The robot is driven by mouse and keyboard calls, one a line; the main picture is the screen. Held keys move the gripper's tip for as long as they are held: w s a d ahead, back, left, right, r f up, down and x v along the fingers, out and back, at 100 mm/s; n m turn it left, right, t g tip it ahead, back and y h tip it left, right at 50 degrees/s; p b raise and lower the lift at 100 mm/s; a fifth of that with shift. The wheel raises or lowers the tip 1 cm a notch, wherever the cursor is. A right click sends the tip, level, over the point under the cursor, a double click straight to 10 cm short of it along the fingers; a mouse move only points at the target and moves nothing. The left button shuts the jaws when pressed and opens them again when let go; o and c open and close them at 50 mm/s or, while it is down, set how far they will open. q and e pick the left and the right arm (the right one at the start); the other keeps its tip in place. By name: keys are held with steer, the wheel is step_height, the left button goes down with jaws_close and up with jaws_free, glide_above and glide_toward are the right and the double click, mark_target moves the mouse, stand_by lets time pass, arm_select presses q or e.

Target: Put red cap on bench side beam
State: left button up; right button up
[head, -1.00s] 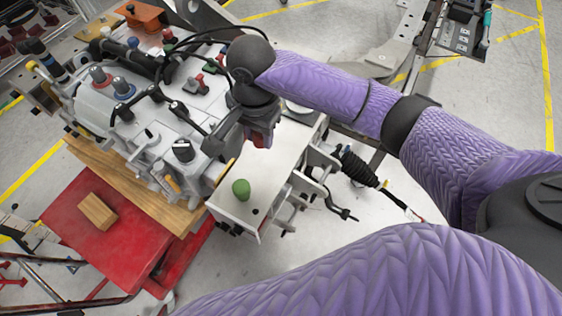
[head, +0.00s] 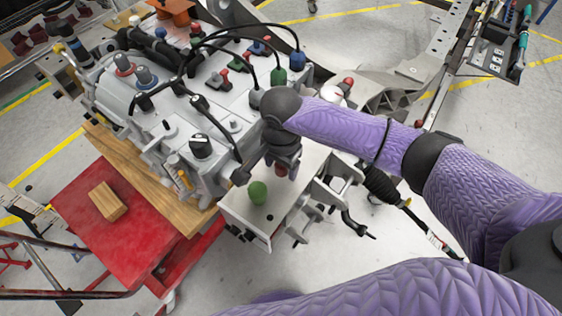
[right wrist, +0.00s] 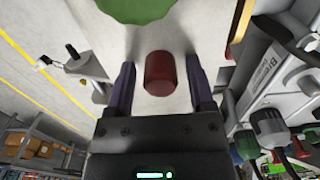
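The red cap (right wrist: 159,73) stands on the pale top of the bench side beam (right wrist: 186,28), between the two fingers of my right gripper (right wrist: 159,88). In the right wrist view a gap shows on each side of the cap, so the gripper is open around it. In the head view the right gripper (head: 281,165) points down over the beam (head: 238,207), and the red cap (head: 281,170) shows only partly beneath it. My left gripper is not in view.
A grey gearbox-like unit (head: 213,125) with black cables and coloured caps stands to the left, close to my gripper. A wooden block (head: 107,201) lies on a red platform (head: 117,240). Brackets and a black hose (head: 380,183) stick out right of the beam.

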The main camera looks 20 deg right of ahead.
step_height(320, 180, up, 12)
steer(key=p, duration=0.4)
steer(key=shift+r+p, duration=0.15)
steer(key=shift+p, duration=0.2)
stand_by(0.3)
stand_by(0.8)
